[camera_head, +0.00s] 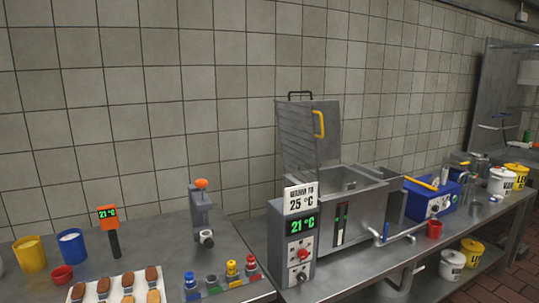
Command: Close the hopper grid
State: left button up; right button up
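The hopper grid (305,142) is a grey slatted panel with a yellow handle (319,124). It stands raised, nearly upright, at the back left of the steel hopper (352,180). The hopper's top is uncovered and its inside shows partly. A control box (291,240) at its front left carries a green 21 °C display and a 25 °C sign. Neither of my grippers is in view.
A blue machine (433,200) and a red cup (434,229) are right of the hopper. A grey stand with an orange knob (201,212), colored-top pieces (232,268), a white tray of bars (120,288) and yellow and blue containers are left. A tiled wall is behind.

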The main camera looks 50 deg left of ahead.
aim_at(312, 111)
jog(key=u, duration=1.25)
